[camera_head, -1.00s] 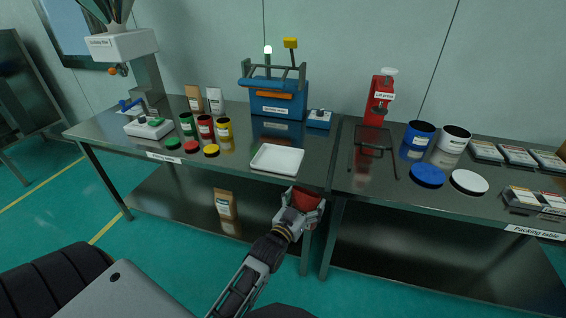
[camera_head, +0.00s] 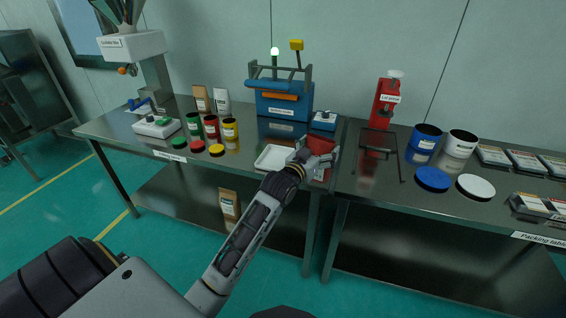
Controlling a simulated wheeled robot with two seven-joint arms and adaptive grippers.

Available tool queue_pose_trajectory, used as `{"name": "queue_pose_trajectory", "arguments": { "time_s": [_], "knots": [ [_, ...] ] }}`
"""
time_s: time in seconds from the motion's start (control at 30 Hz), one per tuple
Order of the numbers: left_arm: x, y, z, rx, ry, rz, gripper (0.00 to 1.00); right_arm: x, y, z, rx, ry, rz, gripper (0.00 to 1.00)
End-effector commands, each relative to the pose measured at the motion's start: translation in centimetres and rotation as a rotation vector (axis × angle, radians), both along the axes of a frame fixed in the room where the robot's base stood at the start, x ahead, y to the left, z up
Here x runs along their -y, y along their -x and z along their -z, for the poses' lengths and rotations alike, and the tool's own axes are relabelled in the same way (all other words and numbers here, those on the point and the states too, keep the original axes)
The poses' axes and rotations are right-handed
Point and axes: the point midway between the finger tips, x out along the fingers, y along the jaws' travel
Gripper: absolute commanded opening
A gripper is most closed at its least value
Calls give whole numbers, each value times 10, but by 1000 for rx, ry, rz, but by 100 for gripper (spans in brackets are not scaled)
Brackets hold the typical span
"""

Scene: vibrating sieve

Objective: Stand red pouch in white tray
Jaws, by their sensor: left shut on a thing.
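The red pouch (camera_head: 320,147) is held in my left gripper (camera_head: 316,158), which is shut on it. The pouch is over the right end of the left table, beside and above the right side of the white tray. The white tray (camera_head: 268,159) lies flat near the table's front edge. My left gripper and forearm hide its right part. The visible part of the tray looks empty. I cannot tell how high the pouch is above the table. My right gripper does not show.
A blue sealing machine (camera_head: 283,104) and a small blue box (camera_head: 324,121) stand behind the tray. Red, green and yellow jars with lids (camera_head: 217,150) are to its left. A black wire frame (camera_head: 378,143) and a red press (camera_head: 385,102) stand on the packing table at right.

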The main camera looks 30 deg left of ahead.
Motion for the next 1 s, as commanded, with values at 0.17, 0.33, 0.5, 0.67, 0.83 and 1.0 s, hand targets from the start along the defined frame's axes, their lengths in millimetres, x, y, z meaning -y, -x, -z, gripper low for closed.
{"name": "queue_pose_trajectory", "arguments": {
  "time_s": [0.17, 0.33, 0.5, 0.67, 0.83, 1.0],
  "knots": [
    [-13, -15, -28, 3, -8, -8, 47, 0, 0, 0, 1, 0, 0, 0],
    [-29, -29, -51, 1, -10, -22, 47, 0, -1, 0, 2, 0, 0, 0],
    [-50, -44, -72, 0, -11, -47, 47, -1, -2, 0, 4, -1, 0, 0],
    [-79, -60, -88, -3, -8, -86, 47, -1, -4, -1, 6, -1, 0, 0],
    [-125, -80, -92, -3, -1, -151, 47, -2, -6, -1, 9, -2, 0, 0],
    [-167, -94, -72, -1, 5, -217, 47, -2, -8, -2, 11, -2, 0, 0]
  ]
}}
